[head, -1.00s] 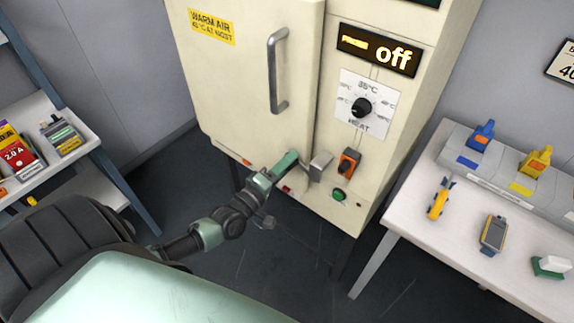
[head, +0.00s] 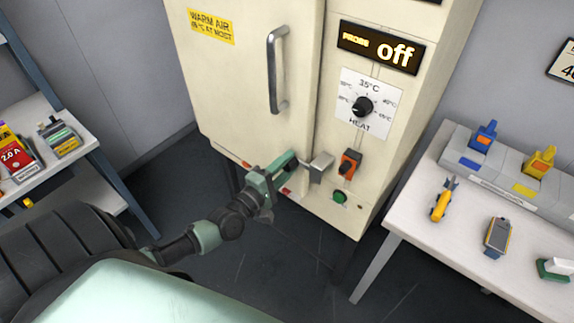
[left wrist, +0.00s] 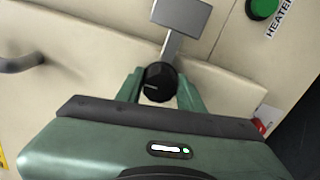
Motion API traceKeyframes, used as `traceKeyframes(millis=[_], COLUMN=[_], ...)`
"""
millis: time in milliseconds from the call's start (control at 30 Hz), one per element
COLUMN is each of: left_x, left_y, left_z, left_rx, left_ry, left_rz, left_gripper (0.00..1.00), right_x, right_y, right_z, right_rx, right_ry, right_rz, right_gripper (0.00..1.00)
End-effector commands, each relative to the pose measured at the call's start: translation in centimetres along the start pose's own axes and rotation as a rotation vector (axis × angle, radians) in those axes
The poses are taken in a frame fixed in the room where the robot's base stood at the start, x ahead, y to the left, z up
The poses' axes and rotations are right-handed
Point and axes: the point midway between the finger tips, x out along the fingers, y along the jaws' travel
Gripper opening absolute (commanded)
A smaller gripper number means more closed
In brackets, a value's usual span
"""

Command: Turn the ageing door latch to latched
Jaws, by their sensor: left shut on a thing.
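The ageing door latch (head: 320,167) is a grey metal piece at the lower edge of the cream cabinet's door (head: 235,110), by the seam with the control panel. In the left wrist view its grey plate (left wrist: 182,14) carries a short bar ending in a round black knob (left wrist: 159,82), which lies on the door side. My left gripper (head: 289,162) is at the latch; in the left wrist view its green fingers (left wrist: 159,90) are shut on the knob, one on each side. In the head view the gripper hides the knob. My right gripper is out of view.
An orange switch (head: 348,165) and a green button (head: 340,197) sit close right of the latch. A vertical door handle (head: 277,70) is above. The heat dial (head: 362,106) and "off" display (head: 380,48) are higher. A white table (head: 450,240) with tools stands right.

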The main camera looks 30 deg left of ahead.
Motion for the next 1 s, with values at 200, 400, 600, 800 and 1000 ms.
traceKeyframes(millis=[200, 400, 600, 800, 1000], left_x=[0.0, 0.0, 0.0, -1.8, -5.2], left_y=[0.0, 0.0, 0.0, -0.3, -0.3], left_z=[0.0, 0.0, 0.0, -0.1, -0.1], left_rx=[-0.006, -0.004, -0.002, -0.002, -0.002], left_ry=[0.001, 0.001, 0.001, 0.001, 0.000], left_rz=[-0.001, -0.001, -0.001, -0.004, -0.004], left_gripper=[0.00, 0.59, 0.59, 0.59, 0.59], right_x=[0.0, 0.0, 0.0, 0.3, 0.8], right_y=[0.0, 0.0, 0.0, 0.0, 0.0], right_z=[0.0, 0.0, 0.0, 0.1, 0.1], right_rx=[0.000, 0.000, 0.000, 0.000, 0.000], right_ry=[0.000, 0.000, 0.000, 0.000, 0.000], right_rz=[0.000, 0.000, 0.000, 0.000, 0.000], right_gripper=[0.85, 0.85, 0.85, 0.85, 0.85])
